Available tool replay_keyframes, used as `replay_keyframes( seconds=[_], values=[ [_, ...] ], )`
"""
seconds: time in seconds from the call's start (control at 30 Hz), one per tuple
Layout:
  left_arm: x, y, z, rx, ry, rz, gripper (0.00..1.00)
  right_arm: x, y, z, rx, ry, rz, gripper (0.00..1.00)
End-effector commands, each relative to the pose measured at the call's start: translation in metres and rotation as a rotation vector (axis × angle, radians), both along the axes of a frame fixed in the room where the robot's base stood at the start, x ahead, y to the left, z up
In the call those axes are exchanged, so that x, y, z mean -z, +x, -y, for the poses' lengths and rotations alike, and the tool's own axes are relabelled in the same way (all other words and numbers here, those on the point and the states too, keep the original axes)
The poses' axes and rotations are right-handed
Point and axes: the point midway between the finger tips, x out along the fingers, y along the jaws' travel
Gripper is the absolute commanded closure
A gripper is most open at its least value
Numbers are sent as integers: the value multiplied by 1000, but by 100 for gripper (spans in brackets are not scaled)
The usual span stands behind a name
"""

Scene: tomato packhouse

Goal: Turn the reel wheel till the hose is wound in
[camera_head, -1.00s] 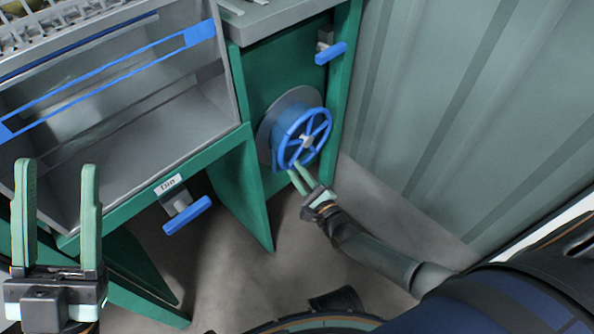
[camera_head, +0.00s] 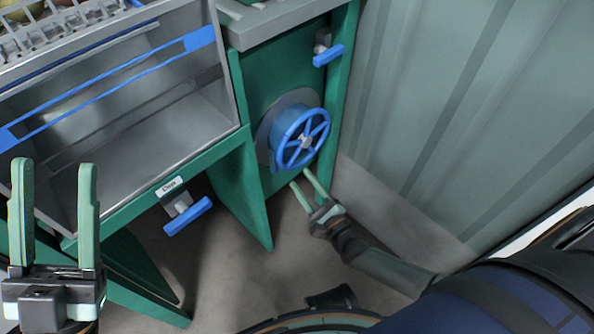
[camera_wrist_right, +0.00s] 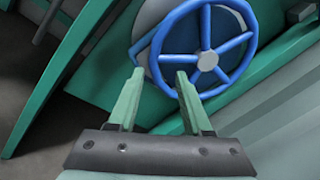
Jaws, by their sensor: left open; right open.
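The blue reel wheel (camera_head: 302,139) with spokes and a pale hub sits in front of a grey disc (camera_head: 268,128) on the green panel. It also shows in the right wrist view (camera_wrist_right: 207,61). My right gripper (camera_head: 299,178) is open and empty, its fingertips just below the wheel's lower rim and apart from it in the head view. In the right wrist view its fingers (camera_wrist_right: 157,72) point at the wheel's lower left part. My left gripper (camera_head: 54,165) is open and empty at the far left, away from the wheel. I cannot make out a loose hose.
A blue lever handle (camera_head: 328,54) is above the wheel. Another blue handle (camera_head: 187,216) hangs under the grey bin (camera_head: 180,125), below a small label. A corrugated wall (camera_head: 465,110) stands to the right. The floor (camera_head: 235,275) below is clear.

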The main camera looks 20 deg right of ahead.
Motion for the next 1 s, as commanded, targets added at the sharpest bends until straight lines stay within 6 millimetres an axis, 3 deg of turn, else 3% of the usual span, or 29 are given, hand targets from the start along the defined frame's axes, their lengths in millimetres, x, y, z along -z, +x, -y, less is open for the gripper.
replay_keyframes(
  seconds=[0.1, 0.27, 1.0],
  values=[
    [-6, 0, -1, 1, -8, 1, 45, 0, -19, 3, -1, -1, -2, 50],
    [-8, 0, -2, 2, -11, 2, 45, 1, -30, 4, -1, 0, 1, 50],
    [-8, 0, -1, 2, -6, 5, 45, 2, -32, 4, 0, 0, 0, 50]
  ],
)
